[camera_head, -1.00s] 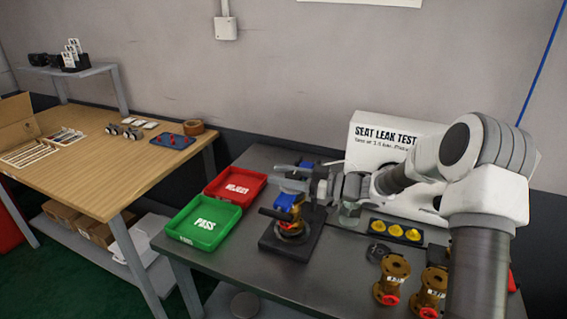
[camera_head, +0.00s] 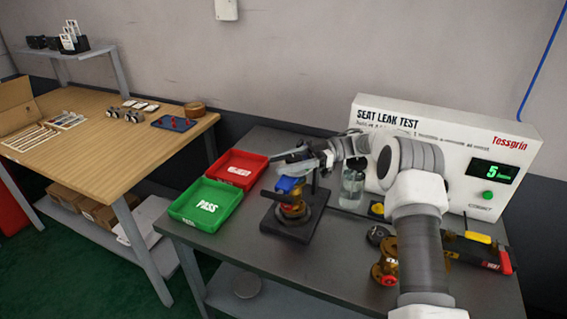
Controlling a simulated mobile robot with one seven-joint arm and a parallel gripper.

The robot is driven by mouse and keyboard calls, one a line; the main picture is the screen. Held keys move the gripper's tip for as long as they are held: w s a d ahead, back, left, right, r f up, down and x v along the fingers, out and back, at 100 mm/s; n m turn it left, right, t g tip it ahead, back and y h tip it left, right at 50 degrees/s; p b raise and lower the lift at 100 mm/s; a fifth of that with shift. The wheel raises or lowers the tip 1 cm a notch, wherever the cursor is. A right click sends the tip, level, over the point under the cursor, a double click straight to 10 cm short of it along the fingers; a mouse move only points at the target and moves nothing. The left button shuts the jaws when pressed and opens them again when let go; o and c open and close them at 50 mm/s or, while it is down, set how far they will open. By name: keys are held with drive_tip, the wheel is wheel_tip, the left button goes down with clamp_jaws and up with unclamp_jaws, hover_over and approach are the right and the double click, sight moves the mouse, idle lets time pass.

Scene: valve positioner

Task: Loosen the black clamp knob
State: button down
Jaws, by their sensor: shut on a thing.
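The clamp fixture (camera_head: 280,229) stands on the dark bench, with a dark base plate and upright. A brass valve body (camera_head: 294,210) with a blue part (camera_head: 289,184) sits in it. My gripper (camera_head: 296,164) is at the top of the fixture, just above the blue part, reaching in from the right. Its fingers are shut on what appears to be the black clamp knob, which they mostly hide. The exact grip on the knob is too small to make out.
A red reject tray (camera_head: 262,161) and a green pass tray (camera_head: 232,192) lie left of the fixture. A clear bottle (camera_head: 352,187) stands close to its right. The white seat leak tester (camera_head: 460,135) is behind my arm. Another brass valve (camera_head: 378,272) stands at the front right.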

drive_tip(key=shift+a+r, duration=0.1)
idle(0.3)
drive_tip(key=shift+c, duration=1.4)
unclamp_jaws()
drive_tip(key=shift+s, duration=0.1)
drive_tip(key=r, duration=0.4)
drive_tip(key=shift+d+r+p, duration=0.3)
drive_tip(key=shift+d+r, duration=0.05)
drive_tip(key=shift+d, duration=0.05)
drive_tip(key=s+d+r+p, duration=0.2)
drive_tip(key=d+r, duration=0.4)
drive_tip(key=d, duration=0.4)
drive_tip(key=shift+s+d, duration=0.25)
drive_tip(key=shift+s, duration=0.35)
drive_tip(key=shift+r, duration=0.1)
